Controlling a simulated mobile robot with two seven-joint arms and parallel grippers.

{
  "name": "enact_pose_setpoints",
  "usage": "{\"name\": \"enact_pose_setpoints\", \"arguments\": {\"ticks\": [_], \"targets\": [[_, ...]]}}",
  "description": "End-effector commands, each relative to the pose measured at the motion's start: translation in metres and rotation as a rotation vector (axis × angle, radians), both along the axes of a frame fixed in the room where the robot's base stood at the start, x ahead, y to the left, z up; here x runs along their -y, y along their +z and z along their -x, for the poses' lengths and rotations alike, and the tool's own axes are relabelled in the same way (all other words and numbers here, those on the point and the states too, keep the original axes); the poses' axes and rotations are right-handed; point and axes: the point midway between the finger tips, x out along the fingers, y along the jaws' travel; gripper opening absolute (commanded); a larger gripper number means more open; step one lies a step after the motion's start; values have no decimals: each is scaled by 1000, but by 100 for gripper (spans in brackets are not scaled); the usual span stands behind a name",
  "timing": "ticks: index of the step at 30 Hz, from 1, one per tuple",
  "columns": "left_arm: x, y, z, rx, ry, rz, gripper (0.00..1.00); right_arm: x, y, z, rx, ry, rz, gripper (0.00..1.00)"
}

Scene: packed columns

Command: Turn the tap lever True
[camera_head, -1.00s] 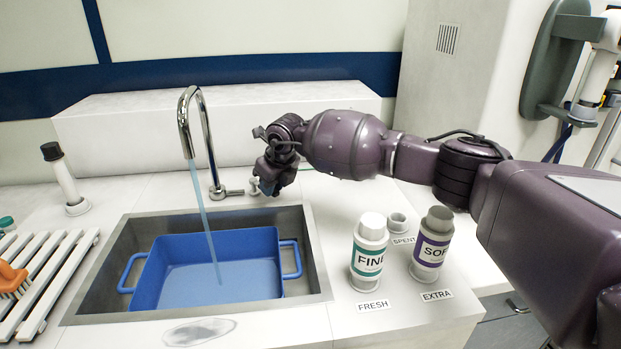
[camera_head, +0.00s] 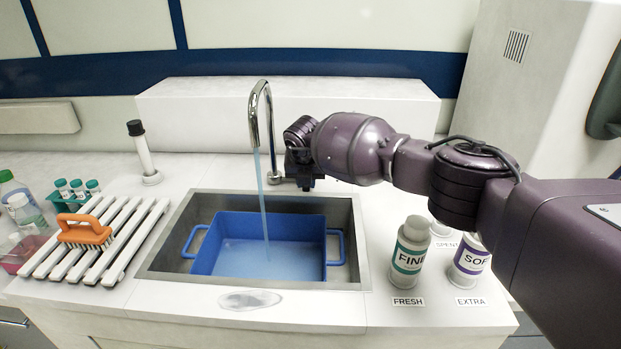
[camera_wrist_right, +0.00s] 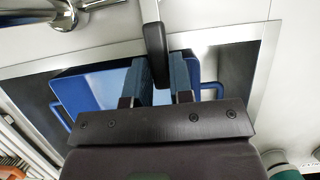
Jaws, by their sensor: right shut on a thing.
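The silver tap (camera_head: 254,110) stands behind the sink with its spout arched forward. A stream of water (camera_head: 263,205) runs from it into a blue tub (camera_head: 268,275). The tap lever (camera_head: 288,178) sticks out to the right at the tap's base, its outer end hidden by my right gripper (camera_head: 304,183). In the right wrist view the tap base (camera_wrist_right: 60,12) is at the top left. There the blue-padded fingers of my right gripper (camera_wrist_right: 158,75) stand either side of a dark bar. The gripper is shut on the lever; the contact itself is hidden. My left gripper is not in view.
The tub sits in the metal sink (camera_head: 160,262). At left are a white rack (camera_head: 120,240) with an orange brush (camera_head: 84,232) and a black-topped post (camera_head: 143,155).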

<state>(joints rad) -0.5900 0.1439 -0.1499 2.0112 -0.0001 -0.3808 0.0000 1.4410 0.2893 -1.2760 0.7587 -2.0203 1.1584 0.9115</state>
Motion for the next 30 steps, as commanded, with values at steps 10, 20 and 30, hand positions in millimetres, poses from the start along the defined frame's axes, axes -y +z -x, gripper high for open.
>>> {"name": "enact_pose_setpoints", "arguments": {"ticks": [10,20,30], "targets": [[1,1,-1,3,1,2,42,-2,0,0,0,-24,-2,0],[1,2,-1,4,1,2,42,-2,0,0,0,-23,-2,42],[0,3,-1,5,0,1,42,-2,2,0,0,-22,0,47]]}}
